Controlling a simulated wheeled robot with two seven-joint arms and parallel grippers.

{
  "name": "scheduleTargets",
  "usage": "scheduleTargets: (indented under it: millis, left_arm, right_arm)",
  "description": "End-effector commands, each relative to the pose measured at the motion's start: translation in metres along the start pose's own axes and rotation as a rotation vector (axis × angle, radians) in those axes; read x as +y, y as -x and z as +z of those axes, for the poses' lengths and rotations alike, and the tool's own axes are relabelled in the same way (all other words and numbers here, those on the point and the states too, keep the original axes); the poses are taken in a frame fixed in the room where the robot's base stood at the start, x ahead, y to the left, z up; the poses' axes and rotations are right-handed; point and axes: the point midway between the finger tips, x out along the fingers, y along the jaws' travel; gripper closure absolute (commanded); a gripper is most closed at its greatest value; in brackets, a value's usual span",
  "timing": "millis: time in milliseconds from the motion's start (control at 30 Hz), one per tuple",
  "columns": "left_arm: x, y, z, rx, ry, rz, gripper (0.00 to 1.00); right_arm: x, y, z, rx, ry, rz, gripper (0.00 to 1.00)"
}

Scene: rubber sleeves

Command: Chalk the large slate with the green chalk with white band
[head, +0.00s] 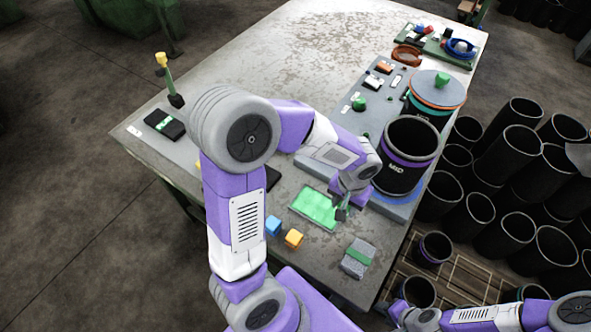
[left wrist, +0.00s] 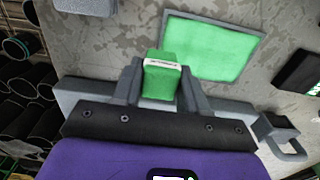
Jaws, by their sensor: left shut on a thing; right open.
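The large slate (head: 312,206) lies flat on the table, a thin grey frame around a face covered in green. It also shows in the left wrist view (left wrist: 215,48). My left gripper (head: 342,209) is over its right end. In the left wrist view the left gripper (left wrist: 161,80) is shut on the green chalk with white band (left wrist: 161,83). The chalk's far end overlaps the slate's corner in that view; whether it touches, I cannot tell. My right gripper (head: 387,308) is low at the table's front right, small in view and open, with nothing seen in it.
A grey block with a green band (head: 358,258) lies nearer me. A black cylinder (head: 405,155) stands at the right. Black tubes (head: 495,235) crowd the floor beyond the right edge.

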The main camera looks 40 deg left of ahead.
Motion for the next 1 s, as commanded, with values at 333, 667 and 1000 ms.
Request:
scheduleTargets:
  millis: [333,667,1000]
  left_arm:
    - [0.002,0.035,-0.001,0.001,-0.005,0.000,0.91]
    - [0.003,0.049,-0.001,0.001,-0.008,0.000,0.91]
    - [0.003,0.048,-0.001,0.001,-0.008,0.000,0.91]
  right_arm:
    - [-0.010,0.026,0.001,0.000,0.000,0.000,0.57]
    - [-0.013,0.036,0.002,0.000,0.000,0.000,0.57]
    - [-0.013,0.035,0.002,0.000,0.000,0.000,0.57]
